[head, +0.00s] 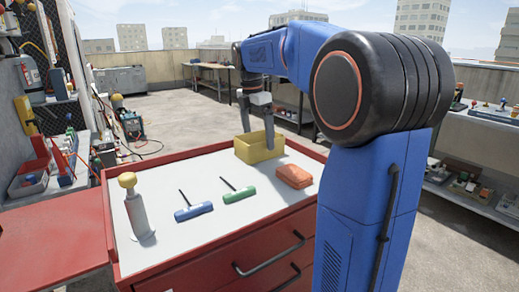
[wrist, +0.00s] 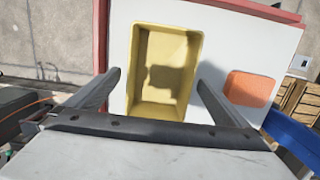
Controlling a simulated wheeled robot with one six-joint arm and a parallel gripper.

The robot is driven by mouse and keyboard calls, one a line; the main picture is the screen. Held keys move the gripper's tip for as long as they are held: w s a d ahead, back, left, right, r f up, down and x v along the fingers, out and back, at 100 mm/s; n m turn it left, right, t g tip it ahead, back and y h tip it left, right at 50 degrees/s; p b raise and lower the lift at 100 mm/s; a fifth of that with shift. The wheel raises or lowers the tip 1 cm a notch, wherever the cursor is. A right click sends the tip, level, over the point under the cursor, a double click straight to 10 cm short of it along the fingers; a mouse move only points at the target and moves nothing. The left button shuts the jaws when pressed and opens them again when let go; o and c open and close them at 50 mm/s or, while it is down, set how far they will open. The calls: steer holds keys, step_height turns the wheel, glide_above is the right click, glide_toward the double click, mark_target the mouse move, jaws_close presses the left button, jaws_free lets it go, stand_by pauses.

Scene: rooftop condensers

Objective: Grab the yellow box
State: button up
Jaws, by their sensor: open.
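The yellow box (head: 260,149) is an open, empty bin on the white top of the red tool cabinet, near its far edge. In the wrist view the yellow box (wrist: 165,70) lies between and beyond my fingertips, with a shadow on its floor. My gripper (head: 258,132) is above the box in the head view, pointing down. In the wrist view my gripper (wrist: 158,82) has its two fingers spread wide, one on each side of the box. Nothing is held. I cannot tell whether the fingers touch the box walls.
An orange-red box (head: 294,176) is right of the yellow box. A green-handled tool (head: 239,194), a blue-handled tool (head: 194,211) and a grey cylinder with a yellow cap (head: 137,210) stand or lie nearer. Bare white cabinet top (head: 175,180) surrounds them.

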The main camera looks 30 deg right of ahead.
steer(key=shift+d+f, duration=0.2)
steer(key=shift+f, duration=0.75)
steer(key=shift+d+f, duration=0.15)
steer(key=shift+f, duration=0.8)
steer(key=shift+c, duration=0.3)
steer(key=c, duration=1.1)
steer(key=shift+r, duration=0.15)
